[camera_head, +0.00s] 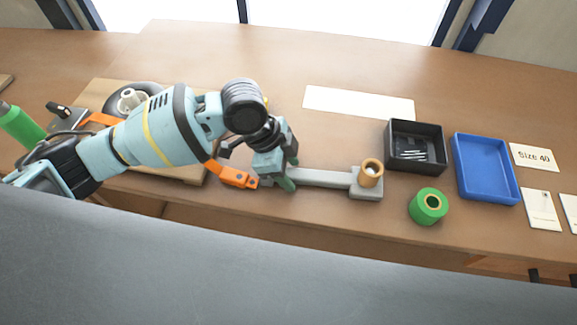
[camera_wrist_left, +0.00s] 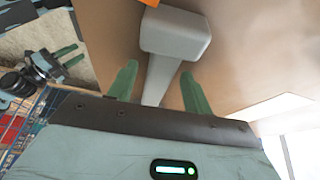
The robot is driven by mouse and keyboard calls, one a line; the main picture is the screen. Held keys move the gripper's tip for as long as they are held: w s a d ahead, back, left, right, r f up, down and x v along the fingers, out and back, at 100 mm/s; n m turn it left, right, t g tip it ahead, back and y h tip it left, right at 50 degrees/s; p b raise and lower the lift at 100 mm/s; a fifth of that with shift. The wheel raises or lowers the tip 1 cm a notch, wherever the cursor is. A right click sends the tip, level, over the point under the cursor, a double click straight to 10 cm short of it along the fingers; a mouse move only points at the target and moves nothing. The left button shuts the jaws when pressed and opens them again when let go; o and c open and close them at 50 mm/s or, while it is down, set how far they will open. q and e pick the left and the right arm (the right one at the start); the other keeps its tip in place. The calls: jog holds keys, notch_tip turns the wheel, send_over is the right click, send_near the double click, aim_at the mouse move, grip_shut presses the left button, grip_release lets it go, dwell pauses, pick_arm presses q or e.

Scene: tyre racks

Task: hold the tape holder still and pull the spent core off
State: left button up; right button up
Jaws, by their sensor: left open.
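The tape holder is a grey bar with a block at each end, lying near the table's front edge; its bar (camera_head: 322,179) runs left to right. The spent core (camera_head: 371,170), a tan-brown ring, stands upright on the right block. My left gripper (camera_head: 288,172) is open over the holder's left part. In the left wrist view, its two green fingers (camera_wrist_left: 158,90) are either side of the grey bar, with gaps, and the end block (camera_wrist_left: 176,36) is beyond them. What seems to be my right gripper (camera_wrist_left: 66,58) shows small at the left of that view, away from the holder.
A green tape roll (camera_head: 428,206) stands right of the core. Behind it are a black bin (camera_head: 416,147) and a blue tray (camera_head: 486,168), with cards further right. A white sheet (camera_head: 358,102) lies behind.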

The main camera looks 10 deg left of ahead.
pick_arm(q)
jog(key=v, duration=0.7)
jog(key=shift+w+a+r, duration=0.1)
jog(key=shift+a+r, duration=0.15)
jog(key=shift+r, duration=0.05)
dwell(0.3)
